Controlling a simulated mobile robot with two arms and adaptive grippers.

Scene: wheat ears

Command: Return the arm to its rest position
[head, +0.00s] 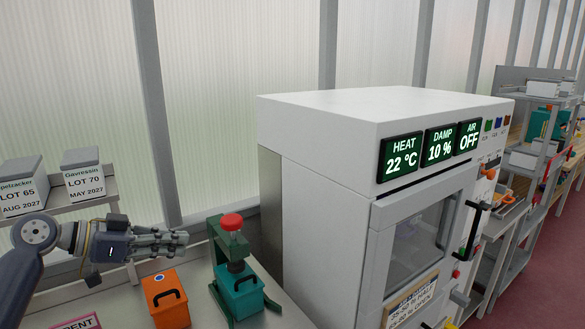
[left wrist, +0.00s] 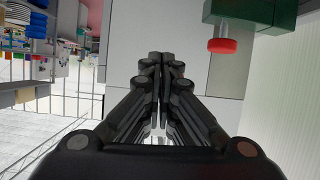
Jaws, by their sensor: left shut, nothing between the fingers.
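My left gripper (head: 182,238) is at the lower left of the head view, its arm coming in from the left edge. It points to the right, above the bench and over the orange box. Its fingers are shut together with nothing between them, as the left wrist view (left wrist: 161,60) also shows. My right gripper is not in view.
An orange box (head: 170,312) and a green press (head: 224,248) with a red knob and a teal box (head: 240,293) stand on the bench. A large white cabinet (head: 330,200) stands right of them. Labelled bins (head: 85,183) sit on a shelf at left.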

